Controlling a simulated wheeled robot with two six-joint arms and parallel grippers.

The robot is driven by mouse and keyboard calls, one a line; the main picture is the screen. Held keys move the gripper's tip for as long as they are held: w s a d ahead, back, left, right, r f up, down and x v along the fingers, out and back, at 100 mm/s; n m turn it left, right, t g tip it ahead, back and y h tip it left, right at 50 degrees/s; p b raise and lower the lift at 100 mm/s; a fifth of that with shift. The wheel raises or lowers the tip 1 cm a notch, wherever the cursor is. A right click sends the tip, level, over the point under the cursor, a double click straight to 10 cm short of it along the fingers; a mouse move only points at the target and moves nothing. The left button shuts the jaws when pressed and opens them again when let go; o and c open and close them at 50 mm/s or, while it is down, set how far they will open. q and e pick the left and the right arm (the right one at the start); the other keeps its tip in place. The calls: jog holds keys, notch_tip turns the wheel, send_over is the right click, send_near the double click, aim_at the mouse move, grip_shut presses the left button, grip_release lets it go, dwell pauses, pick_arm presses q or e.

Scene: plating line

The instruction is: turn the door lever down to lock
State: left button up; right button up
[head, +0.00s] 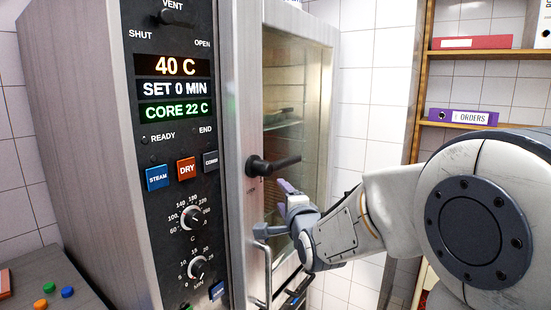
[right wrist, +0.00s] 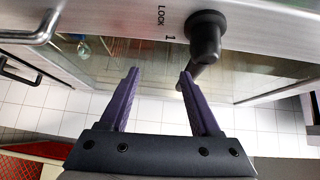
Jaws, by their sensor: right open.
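The door lever (head: 272,165) is black and sits on the steel edge of the glass oven door (head: 300,110). In the head view its handle points right, close to level. My right gripper (head: 284,188) is just below the handle, with purple fingers. In the right wrist view the gripper (right wrist: 159,74) is open with nothing between its fingers. The lever's round hub (right wrist: 207,36) is beyond the right finger, and the handle runs down beside that fingertip. I cannot tell whether they touch. The word LOCK (right wrist: 161,15) is printed near the hub. My left gripper is not in view.
The control panel (head: 175,150) with displays, buttons and knobs is left of the door. A vertical bar handle (head: 268,275) stands low by the door. A wooden shelf (head: 480,54) with binders is at the right. Coloured buttons (head: 48,287) lie at the lower left.

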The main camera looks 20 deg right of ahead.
aim_at(290, 164)
jog(key=w+d+r+m+t+h, duration=0.1)
jog(key=d+r+m+t, duration=0.1)
jog(key=d+r+m, duration=0.15)
jog(key=shift+n, duration=0.35)
jog(key=w+p, duration=0.1)
jog(key=w, duration=0.2)
jog(key=w+d+r+p, duration=0.1)
jog(key=w+p, duration=0.1)
jog(key=w, duration=0.1)
jog(key=w+p, duration=0.1)
jog(key=w, duration=0.2)
jog(key=shift+d+r+p, duration=0.3)
jog(key=shift+r+p, duration=0.05)
jog(key=shift+r, duration=0.05)
jog(key=shift+w, duration=0.4)
jog(key=shift+f, duration=0.1)
grip_shut()
